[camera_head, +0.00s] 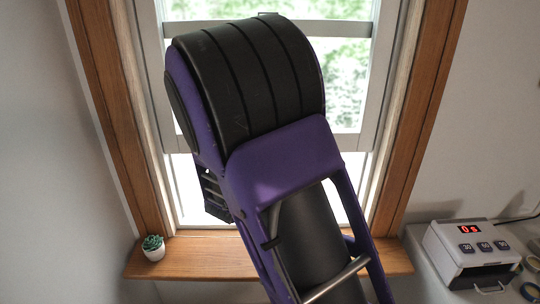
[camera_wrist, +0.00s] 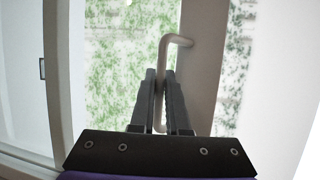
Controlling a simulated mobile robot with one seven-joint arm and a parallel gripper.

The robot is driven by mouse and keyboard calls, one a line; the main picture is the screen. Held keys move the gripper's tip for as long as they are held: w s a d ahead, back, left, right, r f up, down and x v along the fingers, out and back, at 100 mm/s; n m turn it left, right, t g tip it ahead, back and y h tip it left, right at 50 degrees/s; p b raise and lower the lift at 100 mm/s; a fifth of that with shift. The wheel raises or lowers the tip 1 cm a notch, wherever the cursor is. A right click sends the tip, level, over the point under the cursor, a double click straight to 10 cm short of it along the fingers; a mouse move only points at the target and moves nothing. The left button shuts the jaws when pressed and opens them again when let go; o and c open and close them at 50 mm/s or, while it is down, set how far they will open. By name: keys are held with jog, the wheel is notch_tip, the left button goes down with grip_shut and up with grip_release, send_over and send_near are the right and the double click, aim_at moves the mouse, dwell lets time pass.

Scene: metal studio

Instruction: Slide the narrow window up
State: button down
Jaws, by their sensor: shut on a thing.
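The narrow window's pale sash (camera_head: 352,141) sits within a wooden frame, with greenery behind its glass. Its bottom rail is above the sill, with a bright gap below it, so the window is partly up. In the wrist view, a pale bent handle (camera_wrist: 174,40) stands out from the sash rail (camera_wrist: 203,65). My gripper (camera_wrist: 160,78) is shut on the handle's bar, one dark finger on each side. In the head view my arm covers the window's middle and hides the gripper and handle.
The brown wooden frame (camera_head: 112,95) stands at both sides. A wooden sill (camera_head: 205,262) runs below, with a small potted succulent (camera_head: 153,248) at its left end. A white box with a red display (camera_head: 470,250) stands at the lower right. The wall at left is bare.

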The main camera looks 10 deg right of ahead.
jog(key=shift+r, duration=1.3)
jog(key=c, duration=1.2)
grip_release()
jog(key=b+v, duration=0.2)
jog(key=v, duration=1.5)
jog(key=shift+s+a, duration=0.15)
jog(key=shift+s, duration=0.05)
